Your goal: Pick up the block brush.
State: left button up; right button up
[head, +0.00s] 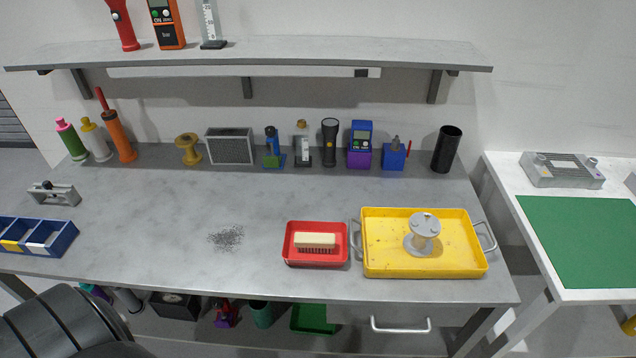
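The block brush (315,240) has a cream block with dark bristles below it. It lies in a small red tray (317,263) near the front edge of the grey workbench, right of the middle. Nothing is touching the brush from above. Neither of my grippers shows in the head view. Only a dark rounded part, probably of my own body, shows at the lower left.
A patch of dark filings (226,237) lies to the left. Bottles, tools and a black cup (446,149) line the back. The middle of the workbench (170,215) is clear.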

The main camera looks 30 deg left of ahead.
aim_at(306, 240)
jog(key=j+u, duration=0.1)
jog(key=u, duration=0.8)
